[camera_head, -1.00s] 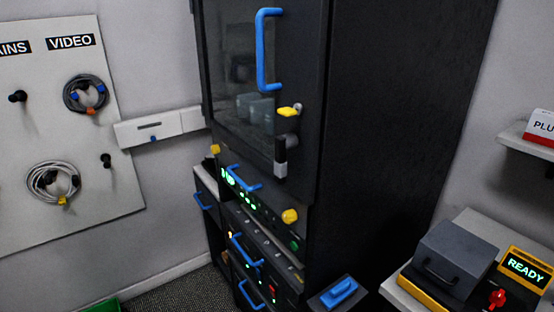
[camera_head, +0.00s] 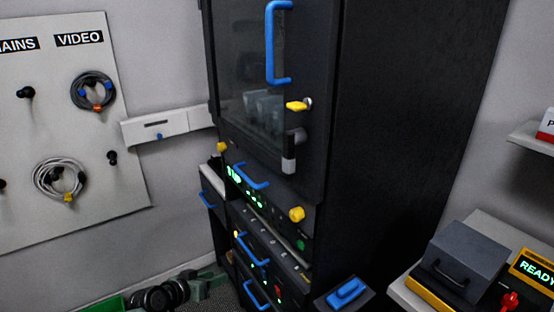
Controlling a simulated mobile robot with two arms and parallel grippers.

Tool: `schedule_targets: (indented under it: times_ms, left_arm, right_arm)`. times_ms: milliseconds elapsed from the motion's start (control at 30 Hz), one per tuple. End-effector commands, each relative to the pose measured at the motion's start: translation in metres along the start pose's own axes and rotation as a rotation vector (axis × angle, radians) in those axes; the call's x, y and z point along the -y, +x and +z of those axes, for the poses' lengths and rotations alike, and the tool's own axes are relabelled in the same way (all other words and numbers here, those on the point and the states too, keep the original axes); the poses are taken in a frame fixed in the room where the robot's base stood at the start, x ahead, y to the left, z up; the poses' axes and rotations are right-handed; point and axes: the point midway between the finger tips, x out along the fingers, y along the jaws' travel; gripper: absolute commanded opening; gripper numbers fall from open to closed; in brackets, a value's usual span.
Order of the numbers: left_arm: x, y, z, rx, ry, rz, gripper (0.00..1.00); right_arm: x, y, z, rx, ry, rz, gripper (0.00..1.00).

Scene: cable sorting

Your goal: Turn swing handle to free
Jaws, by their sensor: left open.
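A black swing handle with a pale lower end (camera_head: 290,157) hangs roughly upright on the front of the dark cabinet door (camera_head: 312,60). A yellow knob (camera_head: 296,106) sticks out of the door just above it. My left gripper (camera_head: 209,278) shows at the bottom left edge, low beside the cabinet's base. It is greenish-grey on a black wrist, well below and left of the handle, touching nothing that I can see. It is open, though its fingers are small and partly cut off. My right gripper is out of view.
A blue pull bar (camera_head: 272,45) stands out from the door. Lower units carry more blue handles and a yellow knob (camera_head: 297,214). A cable board (camera_head: 60,130) hangs at left. A side bench (camera_head: 410,292) with a grey box (camera_head: 463,255) is at right.

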Motion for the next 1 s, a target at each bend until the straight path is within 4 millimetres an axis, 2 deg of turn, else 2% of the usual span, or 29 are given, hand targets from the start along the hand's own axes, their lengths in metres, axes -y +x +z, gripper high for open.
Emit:
schedule_targets:
  times_ms: [33,67,100,167,200,300,400,500,567,667,1000]
  left_arm:
    - [-0.019,-0.011,-0.059,-0.074,0.038,0.066,0.41]
    - [-0.033,-0.019,-0.089,-0.110,0.060,0.110,0.41]
    - [-0.054,-0.034,-0.128,-0.158,0.092,0.172,0.41]
    - [-0.088,-0.060,-0.179,-0.225,0.149,0.268,0.41]
    - [-0.112,-0.080,-0.209,-0.265,0.192,0.331,0.41]
    - [-0.167,-0.133,-0.261,-0.345,0.301,0.478,0.41]
    - [-0.211,-0.178,-0.287,-0.394,0.394,0.593,0.41]
    - [-0.237,-0.207,-0.298,-0.419,0.453,0.666,0.41]
    - [-0.246,-0.216,-0.301,-0.427,0.471,0.689,0.41]
    - [-0.255,-0.218,-0.304,-0.430,0.479,0.702,0.41]
    - [-0.291,-0.182,-0.317,-0.429,0.475,0.702,0.41]
  right_arm:
    - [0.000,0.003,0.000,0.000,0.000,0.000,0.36]
    - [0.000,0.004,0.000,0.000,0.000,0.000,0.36]
    - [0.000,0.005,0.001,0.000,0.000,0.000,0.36]
    - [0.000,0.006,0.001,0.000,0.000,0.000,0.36]
    - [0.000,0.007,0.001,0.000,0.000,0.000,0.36]
    - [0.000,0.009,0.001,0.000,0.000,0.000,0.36]
    - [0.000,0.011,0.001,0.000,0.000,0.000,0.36]
    - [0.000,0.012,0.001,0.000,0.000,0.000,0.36]
    - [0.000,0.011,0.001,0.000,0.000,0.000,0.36]
    - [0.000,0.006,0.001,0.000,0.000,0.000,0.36]
    - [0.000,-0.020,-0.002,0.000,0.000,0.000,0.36]
